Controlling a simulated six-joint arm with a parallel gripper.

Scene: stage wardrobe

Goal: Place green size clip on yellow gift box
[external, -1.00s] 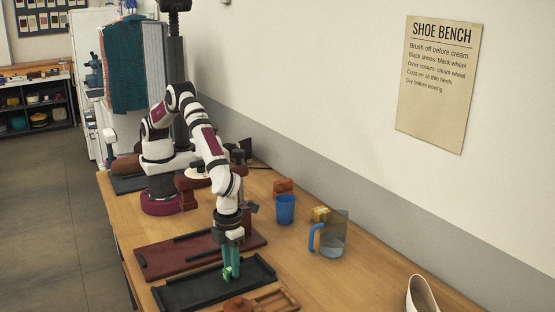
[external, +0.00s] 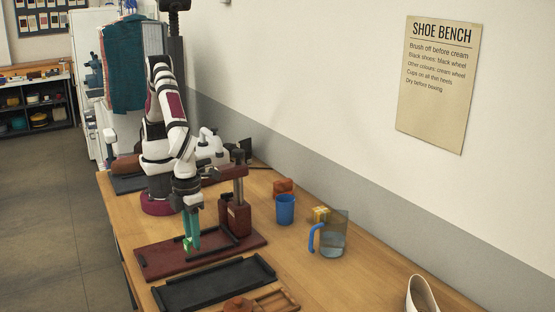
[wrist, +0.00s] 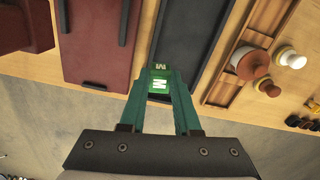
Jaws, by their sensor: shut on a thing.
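My gripper (external: 192,245) is shut on the green size clip (external: 187,243), a small block between its green fingertips. In the wrist view the clip (wrist: 160,84) shows a white letter M. The yellow gift box (external: 321,214) stands on the bench to the right, partly behind the clear jug, well apart from my gripper.
A clear jug (external: 335,235) with a blue handle stands close in front of the gift box. A blue cup (external: 285,210) and an orange-brown block (external: 283,187) are beside it. A dark red press (external: 236,215) stands behind my gripper. The black tray (external: 215,287) is empty.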

